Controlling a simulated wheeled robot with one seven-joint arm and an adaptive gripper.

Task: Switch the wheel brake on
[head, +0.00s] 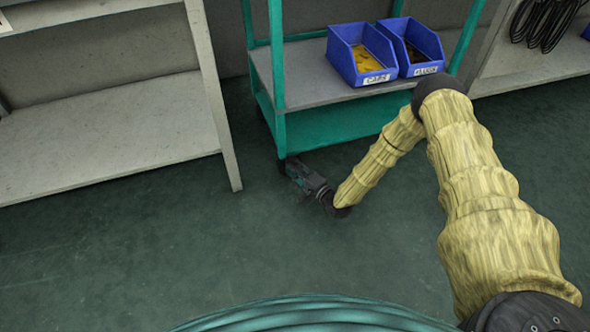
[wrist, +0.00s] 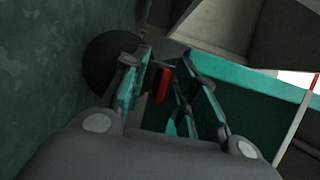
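The wheel brake shows in the wrist view as a small red lever (wrist: 162,84) beside a dark round wheel (wrist: 110,66). My gripper (wrist: 168,72) has its two fingers apart, with the red lever seen between them, nearer the left finger. I cannot tell whether a finger touches it. In the head view my gripper (head: 296,172) is low over the floor at the near left corner post of the green trolley (head: 335,124). The wheel and the brake lever are hard to make out there, as the gripper covers that corner.
Two blue bins (head: 345,62) (head: 424,66) stand on the trolley's grey shelf. A grey shelf unit (head: 105,125) stands at the left and another (head: 535,62) at the right. A green curved rim (head: 310,312) shows at the bottom. The floor in front is clear.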

